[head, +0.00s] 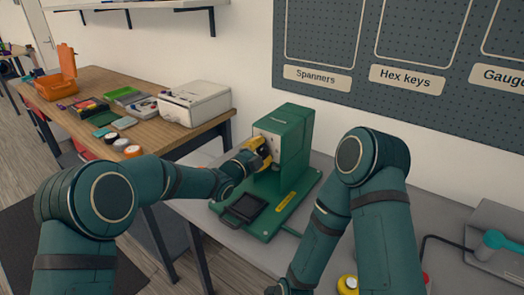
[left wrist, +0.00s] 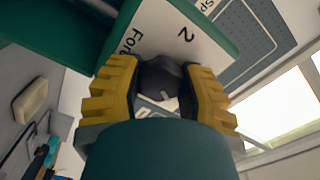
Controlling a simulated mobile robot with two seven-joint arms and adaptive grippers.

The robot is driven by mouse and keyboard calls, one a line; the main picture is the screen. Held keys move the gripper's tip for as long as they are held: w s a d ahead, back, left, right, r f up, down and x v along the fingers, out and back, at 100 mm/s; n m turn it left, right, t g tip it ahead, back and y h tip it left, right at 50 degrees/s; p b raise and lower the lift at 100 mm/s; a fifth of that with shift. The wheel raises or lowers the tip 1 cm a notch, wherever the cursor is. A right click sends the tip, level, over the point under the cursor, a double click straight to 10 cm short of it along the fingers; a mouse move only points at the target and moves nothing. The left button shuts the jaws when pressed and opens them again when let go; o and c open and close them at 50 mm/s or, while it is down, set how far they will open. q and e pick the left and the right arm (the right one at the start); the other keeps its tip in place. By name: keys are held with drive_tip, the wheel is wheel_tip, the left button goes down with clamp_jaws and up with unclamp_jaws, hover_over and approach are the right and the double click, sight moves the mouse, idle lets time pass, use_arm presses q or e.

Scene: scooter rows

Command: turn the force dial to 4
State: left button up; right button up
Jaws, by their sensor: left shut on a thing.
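The force dial (left wrist: 162,78) is a dark knob on the pale front plate (left wrist: 180,35) of a green machine (head: 290,135). My left gripper (left wrist: 160,85) has its yellow-backed fingers shut on the dial, one on each side. In the head view my left gripper (head: 259,154) reaches the machine's front from the left and hides most of the dial. In the left wrist view a "2" and part of a word starting "For" show on the plate. The other numbers are hidden, and I cannot tell the dial's setting.
The machine's green base, with a black tray (head: 243,208), sits on a grey bench (head: 340,243). My right arm is close on the right. A wooden table (head: 85,84) with boxes stands left, and a pegboard (head: 420,50) hangs behind.

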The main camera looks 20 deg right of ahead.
use_arm(q)
drive_tip(key=o, duration=1.2)
drive_tip(key=shift+d+r, duration=0.1)
drive_tip(key=v, duration=1.2)
